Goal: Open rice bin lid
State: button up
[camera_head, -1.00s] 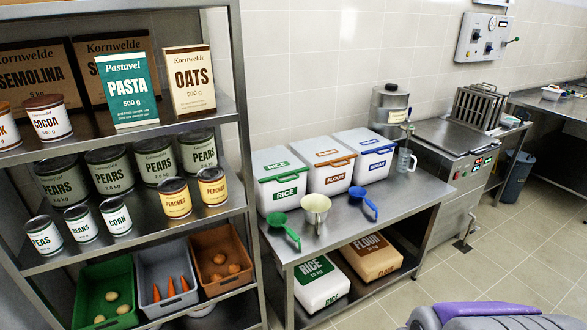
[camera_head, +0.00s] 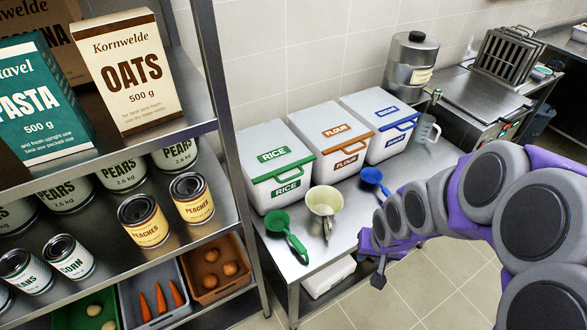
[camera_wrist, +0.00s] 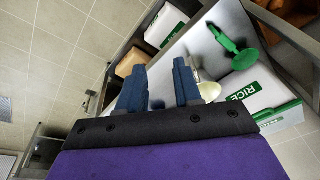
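The rice bin (camera_head: 275,166) is a white box with a green-edged lid and a green handle, at the left of a row on the steel table. Its lid looks closed. My gripper (camera_head: 372,262) hangs past the table's front edge, right of and below the bin, touching nothing that I can see. In the wrist view my gripper (camera_wrist: 160,82) has its two blue fingers apart with a gap between them, empty.
The flour bin (camera_head: 337,140) and sugar bin (camera_head: 385,125) stand right of the rice bin. A green scoop (camera_head: 286,232), cream funnel (camera_head: 325,203) and blue scoop (camera_head: 373,177) lie in front. The shelf rack (camera_head: 222,150) stands close on the left.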

jog(key=w+a+f+m+t+y+p, duration=0.25)
jog(key=w+a+f+y+p, duration=0.2)
jog(key=w+a, duration=0.35)
jog(key=m+t+y+b, duration=0.4)
jog(key=m+t, duration=0.4)
send_near(292, 177)
jog(key=x, duration=0.3)
jog(key=b+x, duration=0.1)
jog(key=x, duration=0.6)
jog(key=shift+w+f+b, duration=0.3)
jog(key=shift+f, duration=0.1)
grip_shut()
